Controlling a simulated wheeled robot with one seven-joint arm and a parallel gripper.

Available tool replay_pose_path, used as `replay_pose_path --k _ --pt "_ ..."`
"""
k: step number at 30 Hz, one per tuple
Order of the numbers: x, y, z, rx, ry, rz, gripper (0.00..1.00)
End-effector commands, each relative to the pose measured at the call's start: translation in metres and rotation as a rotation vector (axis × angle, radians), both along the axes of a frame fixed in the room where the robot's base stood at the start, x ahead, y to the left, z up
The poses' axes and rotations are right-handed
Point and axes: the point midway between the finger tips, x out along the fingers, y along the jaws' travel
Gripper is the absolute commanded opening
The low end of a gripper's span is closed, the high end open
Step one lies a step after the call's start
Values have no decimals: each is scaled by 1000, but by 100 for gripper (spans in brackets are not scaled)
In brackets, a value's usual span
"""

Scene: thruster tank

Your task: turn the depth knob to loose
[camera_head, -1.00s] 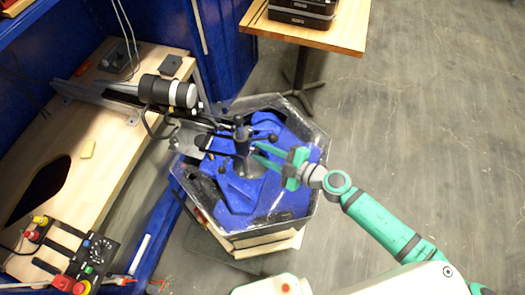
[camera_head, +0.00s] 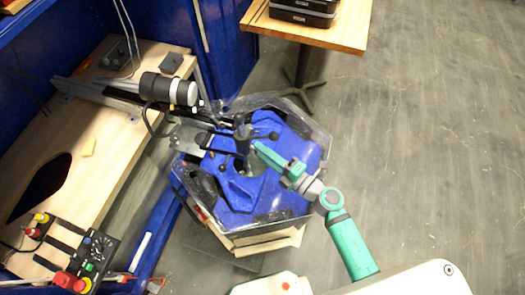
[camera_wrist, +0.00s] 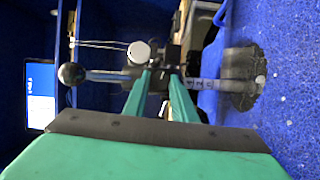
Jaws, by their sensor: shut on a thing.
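A grey upright post (camera_head: 241,134) stands at the middle of the blue hexagonal tank (camera_head: 240,194). In the wrist view the post (camera_wrist: 205,84) lies sideways, with a ball on its left end and scale marks on its right part. A dark clamp sits on the post at the fingertips. I take the small dark part there as the depth knob (camera_wrist: 161,79); the fingers mostly hide it and its setting cannot be read. My gripper (camera_head: 256,146), also in the wrist view (camera_wrist: 161,83), is shut on this knob, its fingers close together beside the post.
A black and white cylinder (camera_head: 169,90) on a rail lies behind the post. A wooden bench (camera_head: 105,160) with a control box (camera_head: 92,256) is at left. A small wooden table (camera_head: 345,22) with black cases stands at the back. The floor at right is clear.

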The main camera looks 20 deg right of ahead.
Motion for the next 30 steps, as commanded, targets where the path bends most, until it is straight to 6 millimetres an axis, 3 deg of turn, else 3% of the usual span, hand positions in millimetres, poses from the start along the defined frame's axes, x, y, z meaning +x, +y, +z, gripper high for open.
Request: replay_pose_path --k 17,18,20,30 --pt "1 0 0 -17 -28 0 2" --pt "1 0 0 -17 -28 0 31" --pt "1 0 0 -17 -28 0 43" --pt "-2 -2 0 -18 -26 -2 43"
